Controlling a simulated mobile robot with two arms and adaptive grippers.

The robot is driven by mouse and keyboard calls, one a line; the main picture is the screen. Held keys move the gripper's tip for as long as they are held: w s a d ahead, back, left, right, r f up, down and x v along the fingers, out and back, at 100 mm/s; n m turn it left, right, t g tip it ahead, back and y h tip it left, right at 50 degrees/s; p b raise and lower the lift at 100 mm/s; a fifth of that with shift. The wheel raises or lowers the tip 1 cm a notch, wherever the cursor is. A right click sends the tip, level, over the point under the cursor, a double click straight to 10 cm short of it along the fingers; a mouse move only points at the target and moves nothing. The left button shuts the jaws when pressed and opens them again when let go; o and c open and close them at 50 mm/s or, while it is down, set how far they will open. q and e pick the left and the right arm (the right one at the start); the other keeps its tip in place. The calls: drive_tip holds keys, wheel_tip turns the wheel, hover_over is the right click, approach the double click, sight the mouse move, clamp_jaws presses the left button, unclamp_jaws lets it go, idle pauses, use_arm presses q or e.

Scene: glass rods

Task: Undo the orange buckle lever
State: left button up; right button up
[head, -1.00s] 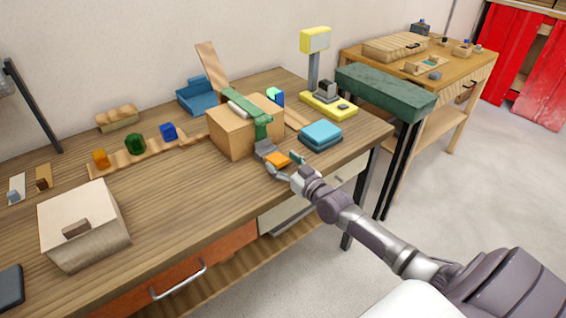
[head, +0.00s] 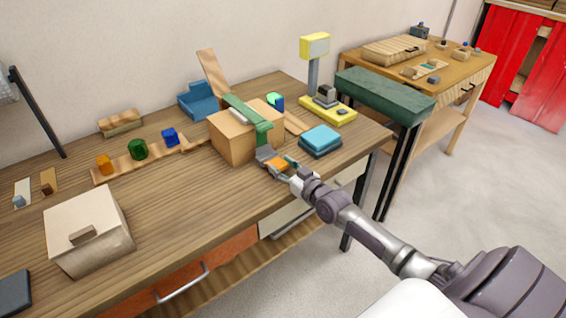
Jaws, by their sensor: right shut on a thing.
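The orange buckle lever (head: 279,164) is at the front of a grey buckle (head: 265,153). A green strap (head: 246,113) runs over a tan wooden box (head: 231,140) down to this buckle. My right gripper (head: 283,166) comes in from the lower right and is shut on the orange lever, at the box's front right foot. The fingers hide part of the lever, so its exact angle is hard to tell. My left gripper is not in view.
Blue stacked pads (head: 321,140) lie just right of the gripper. A yellow scale (head: 328,108) stands behind them. A beige box (head: 88,232) is at the front left. Coloured blocks stand on a wooden strip (head: 120,168). The table front centre is clear.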

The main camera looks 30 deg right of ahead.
sight(278, 163)
drive_tip(key=r+g+p, duration=0.1)
drive_tip(key=g+p, duration=0.1)
drive_tip(key=p, duration=0.2)
drive_tip(key=w+r+g+p, duration=0.1)
drive_tip(key=g+p, duration=0.1)
drive_tip(key=p, duration=0.2)
drive_tip(key=w+r+g+p, duration=0.1)
drive_tip(key=r+g+p, duration=0.1)
drive_tip(key=p, duration=0.3)
drive_tip(key=shift+w+g, duration=0.2)
drive_tip(key=shift+g, duration=0.1)
drive_tip(key=shift+w+a+r+g+h+p, duration=0.15)
drive_tip(key=shift+w+g+h+p, duration=0.25)
drive_tip(key=shift+g, duration=0.5)
drive_tip(key=shift+w+g, duration=0.5)
drive_tip(key=shift+g, duration=0.3)
drive_tip(key=shift+w+a+r+g+b, duration=0.1)
drive_tip(key=shift+w+g+b, duration=0.3)
drive_tip(key=shift+g+b, duration=0.35)
drive_tip(key=shift+w+g+b, duration=0.4)
drive_tip(key=shift+g+b, duration=0.05)
drive_tip(key=shift+g, duration=0.5)
drive_tip(key=o, duration=1.2)
drive_tip(key=shift+c, duration=0.2)
